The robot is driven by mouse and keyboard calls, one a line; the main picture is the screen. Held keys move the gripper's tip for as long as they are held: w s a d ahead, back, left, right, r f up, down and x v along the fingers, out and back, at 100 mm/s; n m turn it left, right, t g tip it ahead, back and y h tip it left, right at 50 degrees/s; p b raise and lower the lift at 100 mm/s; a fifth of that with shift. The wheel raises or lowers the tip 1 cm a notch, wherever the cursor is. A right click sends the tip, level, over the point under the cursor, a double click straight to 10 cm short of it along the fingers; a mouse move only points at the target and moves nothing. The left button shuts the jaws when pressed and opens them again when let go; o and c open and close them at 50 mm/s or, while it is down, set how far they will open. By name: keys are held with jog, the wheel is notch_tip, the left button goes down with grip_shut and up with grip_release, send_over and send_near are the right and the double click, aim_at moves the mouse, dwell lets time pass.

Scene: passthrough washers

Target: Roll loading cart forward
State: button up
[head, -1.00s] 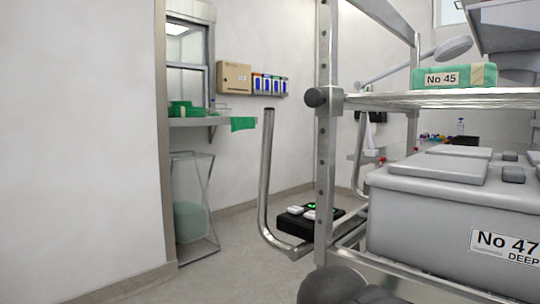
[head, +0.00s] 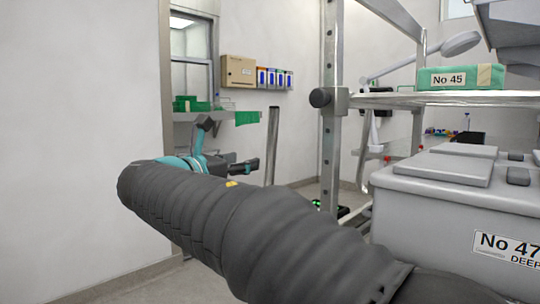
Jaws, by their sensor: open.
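The loading cart, a steel frame with a pierced upright post (head: 331,150) and a wire-edged shelf, fills the right side of the head view. It carries a green box labelled No 45 (head: 447,80) on its shelf and a large grey case labelled No 47 (head: 425,205) lower down. Its bent tube handle (head: 272,140) stands left of the post; its lower part is hidden by my arm. My gripper (head: 250,166) is open, its dark fingers just left of the handle in the picture. I cannot tell whether they touch it.
A wall corner stands at the left (head: 166,120). Behind is a hatch with a ledge (head: 195,117), green trays and a green cloth (head: 247,118). A cardboard dispenser (head: 238,72) hangs on the back wall. Floor shows at lower left (head: 185,280).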

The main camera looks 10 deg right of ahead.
aim_at(268, 155)
jog(key=x, duration=1.2)
jog(key=shift+d+p, duration=0.15)
jog(key=shift+p, duration=0.2)
grip_shut()
